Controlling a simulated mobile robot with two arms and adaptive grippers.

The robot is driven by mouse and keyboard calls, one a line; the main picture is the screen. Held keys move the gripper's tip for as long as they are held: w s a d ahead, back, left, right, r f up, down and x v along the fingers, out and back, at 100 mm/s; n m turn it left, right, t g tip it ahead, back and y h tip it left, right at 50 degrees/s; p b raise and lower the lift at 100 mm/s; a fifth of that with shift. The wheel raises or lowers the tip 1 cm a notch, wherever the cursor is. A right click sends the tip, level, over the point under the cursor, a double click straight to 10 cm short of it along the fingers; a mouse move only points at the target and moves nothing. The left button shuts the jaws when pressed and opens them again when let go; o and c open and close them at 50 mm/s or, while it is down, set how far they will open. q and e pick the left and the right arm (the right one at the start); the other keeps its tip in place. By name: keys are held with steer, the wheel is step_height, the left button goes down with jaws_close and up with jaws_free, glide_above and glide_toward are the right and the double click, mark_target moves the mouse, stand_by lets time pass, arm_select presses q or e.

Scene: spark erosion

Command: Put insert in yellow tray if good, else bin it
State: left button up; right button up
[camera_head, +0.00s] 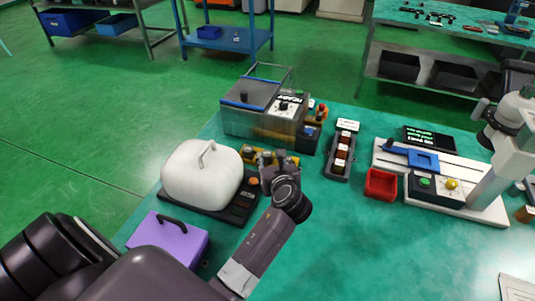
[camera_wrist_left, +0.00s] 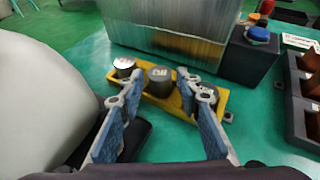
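The yellow tray (camera_wrist_left: 156,103) stands in front of a clear-sided machine, with dark, grey-topped cylindrical inserts in it. My right gripper is not seen.
A white domed cover (camera_head: 203,175) on a black base is close left of my gripper. A purple case (camera_head: 168,238) is nearer. A dark rack of brown blocks (camera_head: 341,158) and a white measuring stand (camera_head: 465,205) are to the right.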

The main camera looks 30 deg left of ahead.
arm_select(q)
steer(key=v, duration=0.8)
steer(key=shift+s, duration=0.15)
steer(key=shift+r, duration=0.1)
